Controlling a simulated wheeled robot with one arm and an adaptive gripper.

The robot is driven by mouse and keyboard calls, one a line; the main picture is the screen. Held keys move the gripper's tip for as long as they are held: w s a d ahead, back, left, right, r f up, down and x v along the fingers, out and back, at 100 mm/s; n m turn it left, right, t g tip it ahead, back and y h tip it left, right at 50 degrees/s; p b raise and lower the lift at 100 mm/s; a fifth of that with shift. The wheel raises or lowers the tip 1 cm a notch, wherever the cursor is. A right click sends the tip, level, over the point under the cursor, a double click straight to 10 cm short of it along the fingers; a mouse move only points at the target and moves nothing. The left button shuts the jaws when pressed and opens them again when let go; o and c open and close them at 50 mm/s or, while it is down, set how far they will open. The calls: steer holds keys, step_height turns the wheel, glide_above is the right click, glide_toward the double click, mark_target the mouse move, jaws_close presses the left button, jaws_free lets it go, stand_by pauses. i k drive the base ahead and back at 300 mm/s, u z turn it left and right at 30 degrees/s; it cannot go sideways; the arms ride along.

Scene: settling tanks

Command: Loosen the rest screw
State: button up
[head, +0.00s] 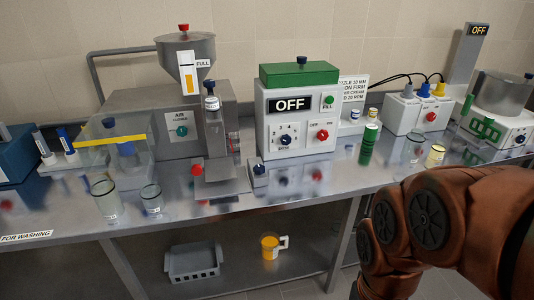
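A red knob (197,169) sits at the lower left of a grey upright stand (219,172) in front of the grey air machine. It may be the rest screw; no label on it is readable. A small capped bottle (211,101) is at the top of this stand. The screw's thread and how tight it sits cannot be seen. My brown arm fills the lower right, well right of the red knob. My gripper is not visible.
The steel bench (320,185) holds two glass beakers (106,200) at front left, a control box (296,115) reading OFF, and a green cylinder (369,143). A clear guard with a yellow strip (110,140) stands left. A basket (193,263) and yellow mug (270,246) are below.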

mark_target(259, 169)
steer(key=u, duration=0.4)
steer(key=i, duration=0.9)
steer(key=u, duration=0.65)
